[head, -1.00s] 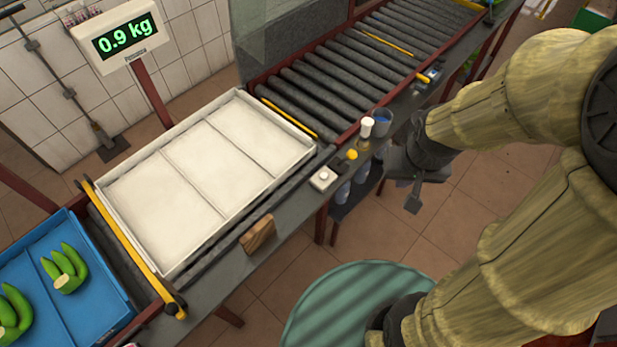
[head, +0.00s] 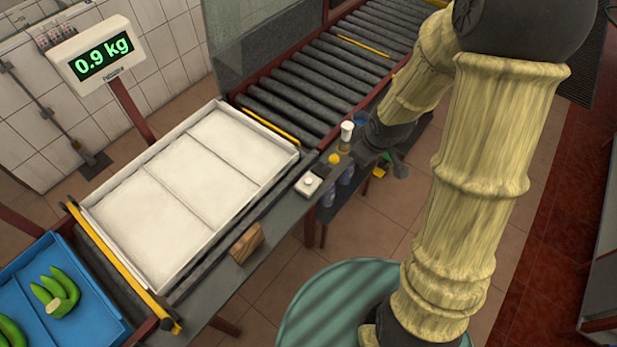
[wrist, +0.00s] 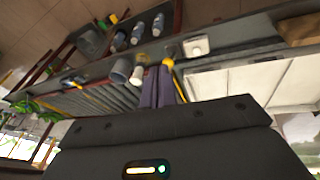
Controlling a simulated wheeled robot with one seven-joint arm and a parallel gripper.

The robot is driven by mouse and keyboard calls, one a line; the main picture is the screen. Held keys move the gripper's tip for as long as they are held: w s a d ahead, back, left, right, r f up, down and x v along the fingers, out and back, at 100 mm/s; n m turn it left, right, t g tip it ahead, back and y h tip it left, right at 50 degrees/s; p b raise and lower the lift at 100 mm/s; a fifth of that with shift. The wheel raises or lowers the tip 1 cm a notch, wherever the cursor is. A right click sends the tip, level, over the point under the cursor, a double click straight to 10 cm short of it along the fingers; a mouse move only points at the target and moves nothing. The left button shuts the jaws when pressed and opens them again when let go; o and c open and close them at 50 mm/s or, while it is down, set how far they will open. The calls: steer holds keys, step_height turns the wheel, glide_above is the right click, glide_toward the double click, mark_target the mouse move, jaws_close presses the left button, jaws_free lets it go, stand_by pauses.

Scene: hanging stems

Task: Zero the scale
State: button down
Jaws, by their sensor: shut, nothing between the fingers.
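The scale display (head: 98,55) reads 0.9 kg in green digits on a red post. A white three-part tray (head: 102,209) lies empty on the rollers in front of it. A small white box with a round button (head: 309,184) sits on the grey ledge right of the tray; it also shows in the wrist view (wrist: 196,47). A yellow knob (head: 334,159) is beside it. My gripper (wrist: 160,72) is shut and empty, its fingers apart from the white box in the wrist view. In the head view my wrist is right of the knob, and the fingers are hard to make out.
A wooden block (head: 246,243) stands on the ledge near the tray. A white-capped bottle (head: 346,134) is beyond the knob. A blue crate (head: 88,318) with green bananas (head: 57,291) is at lower left. A roller conveyor (head: 300,88) runs behind.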

steer(key=w+a+f+n+y+p, duration=0.2)
steer(key=w+a+f+n+y, duration=0.2)
steer(key=w+a+f+n, duration=0.3)
steer(key=n+y+p, duration=0.1)
steer(key=n+y, duration=0.3)
steer(key=n, duration=0.2)
glide_above(312, 182)
step_height(312, 182, down, 4)
steer(key=shift+r, duration=0.1)
steer(key=shift+s, duration=0.1)
step_height(312, 182, down, 9)
steer(key=b, duration=0.6)
steer(key=shift+b, duration=0.3)
stand_by(0.8)
steer(key=shift+f+b, duration=0.35)
steer(key=shift+b, duration=0.05)
